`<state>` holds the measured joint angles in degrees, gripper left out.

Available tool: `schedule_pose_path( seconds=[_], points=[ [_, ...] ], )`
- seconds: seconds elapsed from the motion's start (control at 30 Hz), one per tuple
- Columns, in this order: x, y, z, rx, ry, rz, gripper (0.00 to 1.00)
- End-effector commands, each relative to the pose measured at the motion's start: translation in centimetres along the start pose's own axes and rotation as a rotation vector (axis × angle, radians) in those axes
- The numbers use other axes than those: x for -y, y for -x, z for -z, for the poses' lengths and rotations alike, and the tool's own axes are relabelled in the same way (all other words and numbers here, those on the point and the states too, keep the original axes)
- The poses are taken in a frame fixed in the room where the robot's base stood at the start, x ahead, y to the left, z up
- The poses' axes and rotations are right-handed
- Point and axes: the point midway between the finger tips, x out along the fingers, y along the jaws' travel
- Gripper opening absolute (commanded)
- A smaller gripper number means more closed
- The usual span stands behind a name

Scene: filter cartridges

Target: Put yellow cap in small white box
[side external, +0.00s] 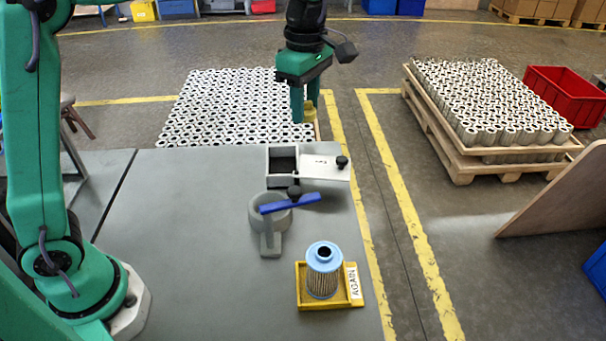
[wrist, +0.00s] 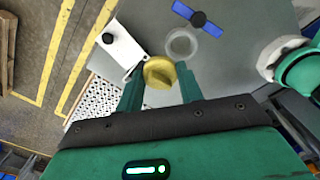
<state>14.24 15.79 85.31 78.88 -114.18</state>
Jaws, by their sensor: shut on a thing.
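My gripper (side external: 304,108) is shut on the yellow cap (side external: 309,112) and holds it in the air above and beyond the far edge of the table. In the wrist view the cap (wrist: 159,72) sits between the two green fingers (wrist: 160,88). The small white box (side external: 283,178) stands at the table's far right, with its dark inside open. A white plate with a black knob (side external: 325,168) extends to its right. In the wrist view, the cap and left finger hide part of the box.
A grey ring holder (side external: 264,218) with a blue bar (side external: 290,204) stands just in front of the box. A blue-topped filter cartridge (side external: 323,270) stands in a yellow tray (side external: 301,298) marked AGAIN. The table's left and middle (side external: 190,235) are clear.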

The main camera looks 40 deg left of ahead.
Motion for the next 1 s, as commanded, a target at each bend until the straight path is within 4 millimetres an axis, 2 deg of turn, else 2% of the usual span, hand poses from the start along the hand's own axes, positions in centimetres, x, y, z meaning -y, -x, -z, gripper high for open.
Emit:
schedule_pose_path(
  seconds=[0.27,0.47,0.8,1.0],
  points=[
    [-2.6,-0.1,3.5,0.0,0.221,0.001,0.16],
    [-2.4,-3.3,3.4,-0.002,0.219,0.003,0.16],
    [-2.4,-11.1,3.4,-0.003,0.216,0.006,0.16],
    [-2.4,-13.8,3.4,-0.001,0.216,0.002,0.16]
  ],
)
